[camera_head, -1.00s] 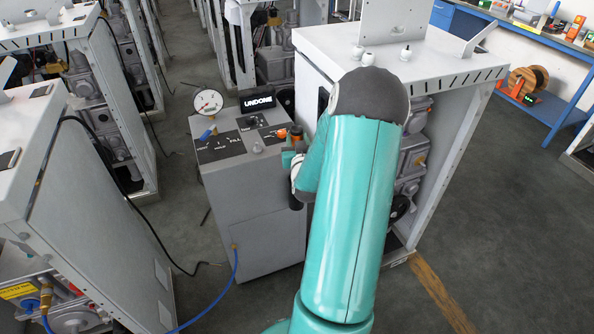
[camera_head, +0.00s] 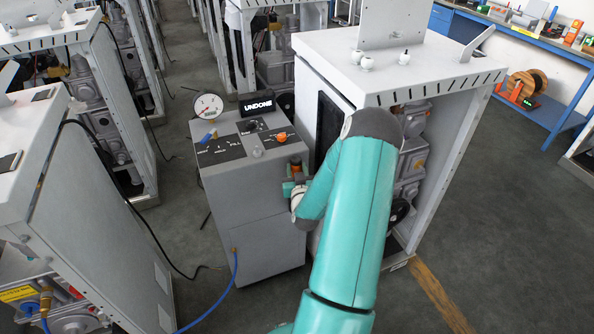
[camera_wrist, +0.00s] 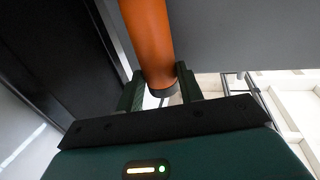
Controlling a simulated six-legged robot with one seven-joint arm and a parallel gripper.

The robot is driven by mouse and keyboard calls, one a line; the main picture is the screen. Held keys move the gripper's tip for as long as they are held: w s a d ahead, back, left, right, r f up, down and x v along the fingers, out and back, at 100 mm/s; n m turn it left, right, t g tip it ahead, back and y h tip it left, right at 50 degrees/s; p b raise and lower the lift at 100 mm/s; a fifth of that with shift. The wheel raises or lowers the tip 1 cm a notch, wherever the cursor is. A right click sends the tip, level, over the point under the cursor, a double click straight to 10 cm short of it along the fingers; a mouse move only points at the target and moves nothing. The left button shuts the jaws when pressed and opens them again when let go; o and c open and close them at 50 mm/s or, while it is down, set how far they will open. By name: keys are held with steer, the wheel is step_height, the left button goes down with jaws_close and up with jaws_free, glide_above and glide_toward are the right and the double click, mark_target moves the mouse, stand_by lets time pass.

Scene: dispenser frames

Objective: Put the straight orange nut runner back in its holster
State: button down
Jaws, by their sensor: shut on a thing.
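The straight orange nut runner (camera_wrist: 148,35) is an orange cylinder with a dark grey end in the wrist view. My gripper (camera_wrist: 160,88) is shut on it, with a dark green finger on each side near that dark end. In the head view, a small part of the nut runner (camera_head: 296,163) shows above my gripper (camera_head: 294,178), beside the right side of the grey console (camera_head: 255,215). It looks roughly upright there. My arm covers much of that area. I cannot make out the holster in either view.
A white machine cabinet (camera_head: 430,65) stands close on the right, leaving a narrow gap. Open floor lies at right.

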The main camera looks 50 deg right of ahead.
steer(key=c, duration=0.9)
jaws_free()
steer(key=shift+f, duration=0.1)
steer(key=v, duration=1.2)
